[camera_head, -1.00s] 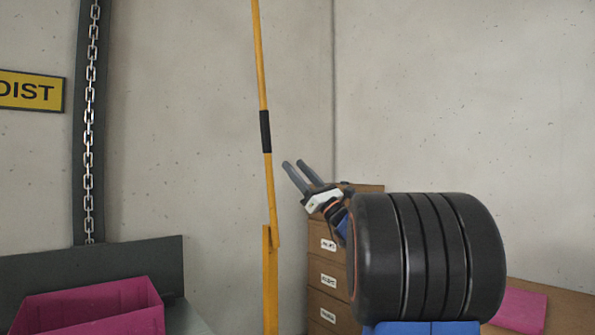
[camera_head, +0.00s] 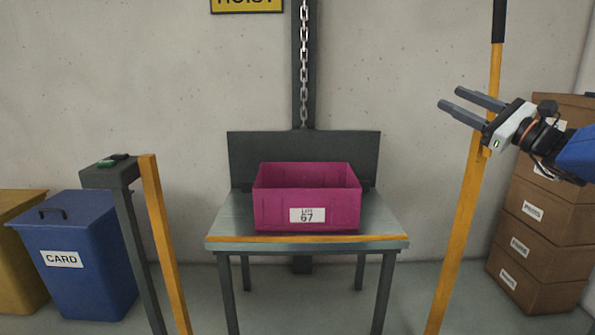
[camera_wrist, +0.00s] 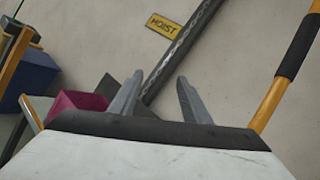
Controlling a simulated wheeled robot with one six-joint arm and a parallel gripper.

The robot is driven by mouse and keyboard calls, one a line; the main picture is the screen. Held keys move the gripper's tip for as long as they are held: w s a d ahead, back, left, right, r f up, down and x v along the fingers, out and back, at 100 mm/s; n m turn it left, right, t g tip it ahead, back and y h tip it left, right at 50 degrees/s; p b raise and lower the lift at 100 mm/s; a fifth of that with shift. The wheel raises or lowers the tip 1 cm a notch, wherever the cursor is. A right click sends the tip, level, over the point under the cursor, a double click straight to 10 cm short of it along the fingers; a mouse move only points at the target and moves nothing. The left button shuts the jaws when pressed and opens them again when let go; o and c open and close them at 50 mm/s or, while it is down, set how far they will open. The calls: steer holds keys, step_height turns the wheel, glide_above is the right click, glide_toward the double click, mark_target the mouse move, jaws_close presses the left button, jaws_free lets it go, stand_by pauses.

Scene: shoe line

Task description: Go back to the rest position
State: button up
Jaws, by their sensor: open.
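My gripper (camera_head: 462,107) is at the right in the head view, raised in the air and pointing left. Its two fingers are parallel and apart, with nothing between them. In front of or beside the upright yellow pole (camera_head: 463,210), it hangs well above the floor; I cannot tell the exact gap to the pole. In the wrist view the fingers of my gripper (camera_wrist: 158,100) are spread, with wall and chain post behind them.
A magenta crate (camera_head: 275,212) labelled LOT 67 stands on a grey table (camera_head: 230,226) in the middle. A blue CARD bin (camera_head: 95,275) is at the left, beside a grey post (camera_head: 128,220). Stacked brown boxes (camera_head: 540,245) stand at the right.

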steer(key=s+a+f+n+g+h, duration=0.1)
steer(key=s+a+f+n+g, duration=0.4)
steer(key=s+a+f, duration=0.35)
steer(key=s+a+f+n+g+h, duration=0.1)
steer(key=s+a+f+n+g, duration=0.4)
steer(key=a+f, duration=0.55)
steer(key=s+d+f+n+g+h, duration=0.1)
steer(key=s+f+n+g+h, duration=0.35)
steer(key=s+f, duration=0.75)
steer(key=s+d+f+n+t+h, duration=0.1)
steer(key=s+d+f+n+h, duration=0.4)
steer(key=d+f+n, duration=0.2)
steer(key=shift+s+d+f+n+t+h, duration=0.3)
steer(key=shift+d+f+n+t+h, duration=0.1)
steer(key=shift+f+n, duration=0.5)
